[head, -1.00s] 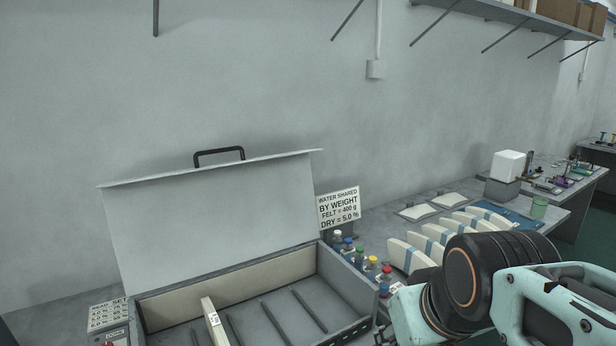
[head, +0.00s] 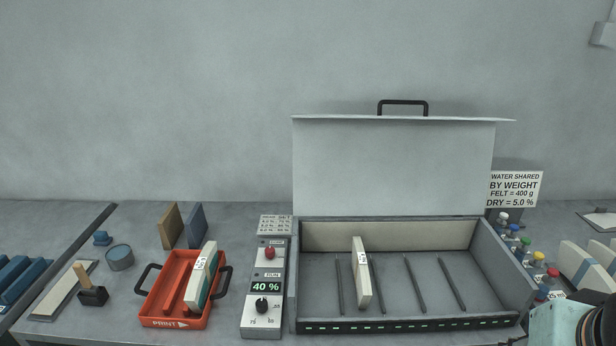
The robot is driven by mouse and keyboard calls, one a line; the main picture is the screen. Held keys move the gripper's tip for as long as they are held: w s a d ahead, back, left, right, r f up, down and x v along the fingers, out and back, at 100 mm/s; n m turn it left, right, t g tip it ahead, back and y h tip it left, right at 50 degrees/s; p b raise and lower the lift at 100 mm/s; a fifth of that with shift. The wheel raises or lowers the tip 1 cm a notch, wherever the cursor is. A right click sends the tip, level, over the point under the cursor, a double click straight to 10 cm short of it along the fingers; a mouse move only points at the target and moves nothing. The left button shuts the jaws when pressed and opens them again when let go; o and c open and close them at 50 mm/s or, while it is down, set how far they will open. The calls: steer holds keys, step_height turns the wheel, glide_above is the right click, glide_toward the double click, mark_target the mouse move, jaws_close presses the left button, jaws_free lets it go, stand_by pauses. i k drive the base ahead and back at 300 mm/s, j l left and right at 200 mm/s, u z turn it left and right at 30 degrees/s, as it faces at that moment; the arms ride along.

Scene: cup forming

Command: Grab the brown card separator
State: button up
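The brown card separator (head: 170,227) stands upright on the bench at the left, behind the orange tray. A blue card (head: 197,226) of similar size stands just to its right, close beside it. Part of my arm shows at the lower right corner of the head view, far from the brown card. My gripper's fingers are outside the picture, so whether it is open or shut does not show.
The orange tray (head: 160,323) has black handles and holds pale and teal pads. A control box (head: 262,290) reads 40 %. An open grey box (head: 420,325) with a raised lid holds one pale pad. A blue tin (head: 119,258) and a black stamp (head: 92,296) stand left; bottles (head: 526,246) stand right.

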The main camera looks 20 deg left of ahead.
mark_target(171, 226)
steer(key=u, duration=2)
